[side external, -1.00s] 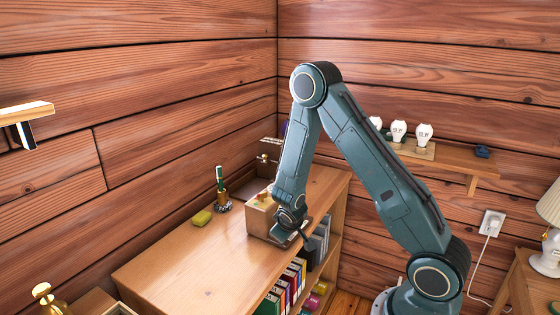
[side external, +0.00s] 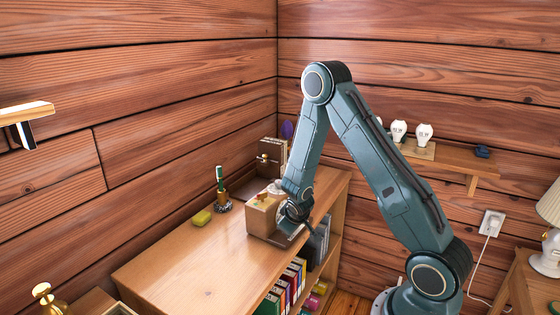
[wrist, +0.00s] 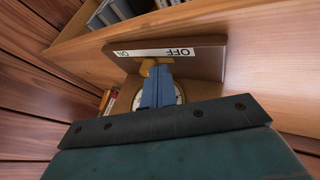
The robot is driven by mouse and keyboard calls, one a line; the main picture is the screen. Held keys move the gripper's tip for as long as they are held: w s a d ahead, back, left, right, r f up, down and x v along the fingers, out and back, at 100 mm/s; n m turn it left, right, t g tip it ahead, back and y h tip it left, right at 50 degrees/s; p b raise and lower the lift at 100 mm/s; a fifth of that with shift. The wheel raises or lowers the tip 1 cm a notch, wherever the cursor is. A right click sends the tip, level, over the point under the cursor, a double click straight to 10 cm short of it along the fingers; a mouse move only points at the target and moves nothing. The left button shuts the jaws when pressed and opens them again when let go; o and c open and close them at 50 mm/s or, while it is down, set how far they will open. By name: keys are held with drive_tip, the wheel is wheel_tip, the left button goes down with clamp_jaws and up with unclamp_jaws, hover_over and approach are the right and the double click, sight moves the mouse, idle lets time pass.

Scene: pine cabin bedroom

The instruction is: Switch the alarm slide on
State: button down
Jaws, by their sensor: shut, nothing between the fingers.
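The alarm clock's wooden box (side external: 261,218) stands on the shelf top in the side external view. In the wrist view its base has a white label strip (wrist: 160,53), with ON at the left and OFF at the right, both upside down. A brass-coloured slide knob (wrist: 148,66) sits near the middle between the words. My gripper (wrist: 158,72) is shut, its blue fingertips right at the knob and slightly to its right; contact is unclear. Part of a round clock face (wrist: 179,95) shows behind the fingers. My gripper's tips are hard to see in the side external view.
Books (side external: 283,287) fill the shelf below. The front left of the shelf top (side external: 180,270) is clear.

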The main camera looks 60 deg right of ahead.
drive_tip(key=shift+s+d, duration=0.1)
drive_tip(key=shift+d, duration=0.75)
drive_tip(key=shift+a, duration=0.75)
drive_tip(key=a, duration=0.2)
drive_tip(key=shift+a, duration=0.35)
drive_tip(key=v, duration=1)
drive_tip(key=shift+r, duration=0.1)
